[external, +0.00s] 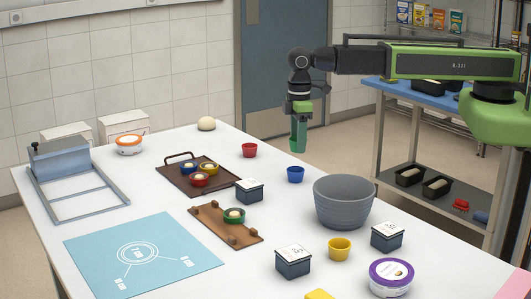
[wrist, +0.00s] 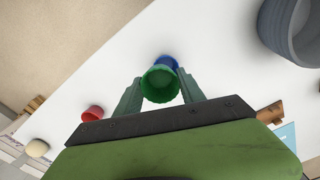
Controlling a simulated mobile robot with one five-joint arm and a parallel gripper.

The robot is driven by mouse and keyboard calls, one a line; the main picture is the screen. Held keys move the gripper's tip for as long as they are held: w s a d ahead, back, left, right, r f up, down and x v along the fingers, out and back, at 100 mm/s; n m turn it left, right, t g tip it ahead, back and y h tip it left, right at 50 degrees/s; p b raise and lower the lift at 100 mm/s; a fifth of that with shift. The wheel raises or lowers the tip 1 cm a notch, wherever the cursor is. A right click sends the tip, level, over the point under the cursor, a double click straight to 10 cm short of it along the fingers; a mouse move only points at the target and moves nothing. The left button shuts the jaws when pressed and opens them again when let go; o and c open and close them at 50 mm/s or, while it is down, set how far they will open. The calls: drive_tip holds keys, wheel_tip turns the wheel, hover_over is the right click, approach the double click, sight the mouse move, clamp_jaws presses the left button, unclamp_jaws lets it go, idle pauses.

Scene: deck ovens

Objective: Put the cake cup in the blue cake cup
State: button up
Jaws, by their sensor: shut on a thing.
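My gripper (external: 299,122) points down above the white table and is shut on a green cake cup (wrist: 160,86). In the wrist view, the cup sits between the two fingers of my gripper (wrist: 160,98). The blue cake cup (external: 295,174) stands upright and apart on the table, below the held cup in the external view. In the wrist view, the blue cup (wrist: 168,62) is partly hidden behind the green cup. The exact gap between the two cups is hard to judge.
A red cup (external: 249,150) stands left of the blue cup, and a large grey bowl (external: 345,202) stands to its right. A dark tray (external: 174,181) with filled cups, a wooden board (external: 241,238) and a dark box (external: 249,190) lie nearer the left.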

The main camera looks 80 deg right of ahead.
drive_tip(key=shift+w+a+f, duration=0.25)
drive_tip(key=shift+a+f, duration=0.2)
drive_tip(key=shift+a, duration=0.25)
drive_tip(key=shift+f+b, duration=2.55)
drive_tip(key=shift+b, duration=0.1)
drive_tip(key=o, duration=1.3)
wheel_tip(320, 180, up, 14)
drive_tip(key=f+p, duration=0.1)
drive_tip(key=p, duration=1.3)
drive_tip(key=s+d+m, duration=0.2)
drive_tip(key=s+d, duration=0.3)
drive_tip(key=d, duration=0.3)
drive_tip(key=s+d+m, duration=0.3)
drive_tip(key=s+d, duration=0.3)
drive_tip(key=d, duration=0.3)
drive_tip(key=f+b, duration=0.6)
drive_tip(key=b, duration=0.1)
drive_tip(key=f+b, duration=0.3)
drive_tip(key=shift+w+a+f, duration=0.2)
drive_tip(key=shift+w, duration=0.2)
